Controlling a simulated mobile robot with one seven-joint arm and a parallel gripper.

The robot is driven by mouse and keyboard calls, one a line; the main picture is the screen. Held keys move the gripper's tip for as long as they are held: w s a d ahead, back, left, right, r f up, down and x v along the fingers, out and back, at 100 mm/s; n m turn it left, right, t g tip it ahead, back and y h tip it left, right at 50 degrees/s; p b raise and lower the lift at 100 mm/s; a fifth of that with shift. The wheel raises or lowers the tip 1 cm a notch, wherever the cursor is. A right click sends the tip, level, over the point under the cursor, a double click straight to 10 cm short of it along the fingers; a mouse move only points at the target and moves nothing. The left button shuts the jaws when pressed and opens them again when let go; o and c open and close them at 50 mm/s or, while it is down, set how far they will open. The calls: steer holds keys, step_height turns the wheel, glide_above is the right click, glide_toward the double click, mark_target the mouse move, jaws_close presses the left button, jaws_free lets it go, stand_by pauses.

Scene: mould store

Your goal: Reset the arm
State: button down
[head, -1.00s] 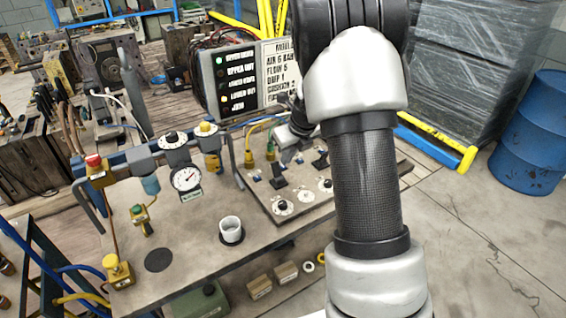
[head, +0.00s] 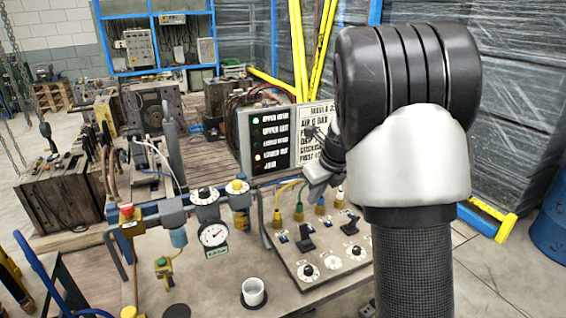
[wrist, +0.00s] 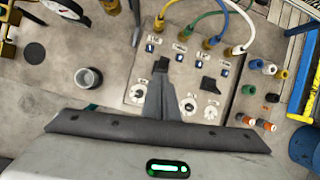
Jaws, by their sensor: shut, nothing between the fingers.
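My arm stands large at the right of the head view, and its dark elbow and pale link hide part of the bench. The end of my arm with my gripper (head: 318,178) shows small behind it, above the bench. In the wrist view my gripper (wrist: 160,78) points down over the switch panel (wrist: 133,93). Its two grey fingers are together with nothing between them. I cannot tell the exact gap to the panel.
A white cup (head: 253,292) stands on the bench (head: 215,275) beside the panel. A pressure gauge (head: 213,235) and valves line the bench's left. A lamp box (head: 262,140) stands behind. A blue drum (head: 549,225) is at the right edge; open floor (head: 490,285) lies before it.

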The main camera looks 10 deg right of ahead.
steer(key=s+a+r+n, duration=0.3)
steer(key=s+r+n, duration=0.3)
steer(key=s+n, duration=0.15)
steer(key=s+a+r+n, duration=0.3)
steer(key=s+r+n, duration=0.2)
steer(key=s+n, duration=0.25)
steer(key=s+r+n+t+h, duration=0.1)
steer(key=s+n, duration=1.5)
steer(key=s, duration=0.1)
steer(key=shift+a, duration=0.35)
steer(key=shift+s, duration=0.1)
